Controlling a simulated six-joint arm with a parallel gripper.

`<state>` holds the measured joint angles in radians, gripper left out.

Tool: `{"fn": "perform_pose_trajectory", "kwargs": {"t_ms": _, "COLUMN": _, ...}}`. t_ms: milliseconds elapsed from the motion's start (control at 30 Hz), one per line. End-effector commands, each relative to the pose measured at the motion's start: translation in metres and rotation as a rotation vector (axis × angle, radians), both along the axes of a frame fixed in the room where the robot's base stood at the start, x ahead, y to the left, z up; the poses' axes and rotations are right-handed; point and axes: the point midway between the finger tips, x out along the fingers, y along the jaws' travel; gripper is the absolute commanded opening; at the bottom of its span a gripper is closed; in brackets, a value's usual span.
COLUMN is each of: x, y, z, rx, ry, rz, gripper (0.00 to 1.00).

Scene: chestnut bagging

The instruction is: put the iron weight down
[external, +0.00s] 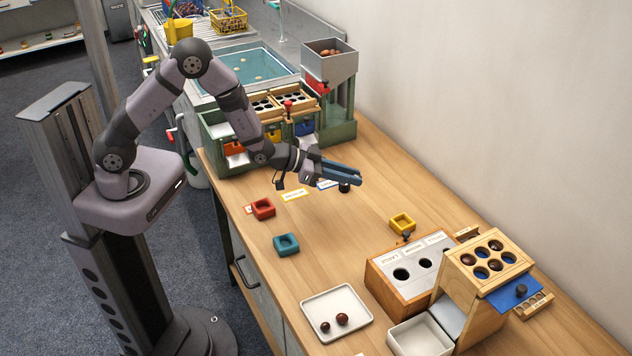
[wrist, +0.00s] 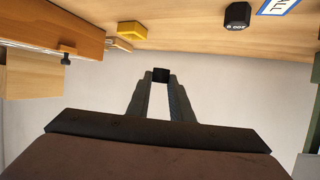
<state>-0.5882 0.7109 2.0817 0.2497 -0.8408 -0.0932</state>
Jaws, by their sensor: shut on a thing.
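My gripper (external: 340,172) reaches out nearly level over the bench, fingers pointing toward the wall. In the wrist view the fingertips (wrist: 161,77) close on a small black block (wrist: 161,74); I cannot tell whether this is the iron weight. A black weight with pale lettering (wrist: 237,15) stands on the bench beside a blue-edged card (wrist: 278,6), apart from the fingers in that view. In the external view a dark weight (external: 344,187) shows just below the fingers, by the card (external: 328,184).
Red (external: 263,209), teal (external: 286,244) and yellow (external: 402,223) square holders stand on the bench. A white tray (external: 310,303) with two chestnuts lies in front. A wooden box with holes (external: 382,284) stands at the right. The middle of the bench is clear.

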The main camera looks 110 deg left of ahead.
Motion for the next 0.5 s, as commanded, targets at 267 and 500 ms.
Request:
{"fn": "perform_pose_trajectory", "kwargs": {"t_ms": 267, "x": -0.107, "y": 0.003, "z": -0.042, "rx": -0.004, "ry": 0.018, "rz": 0.266, "gripper": 0.00}}
{"fn": "perform_pose_trajectory", "kwargs": {"t_ms": 500, "x": -0.192, "y": 0.023, "z": -0.041, "rx": 0.002, "ry": 0.004, "rz": 0.552, "gripper": 0.00}}
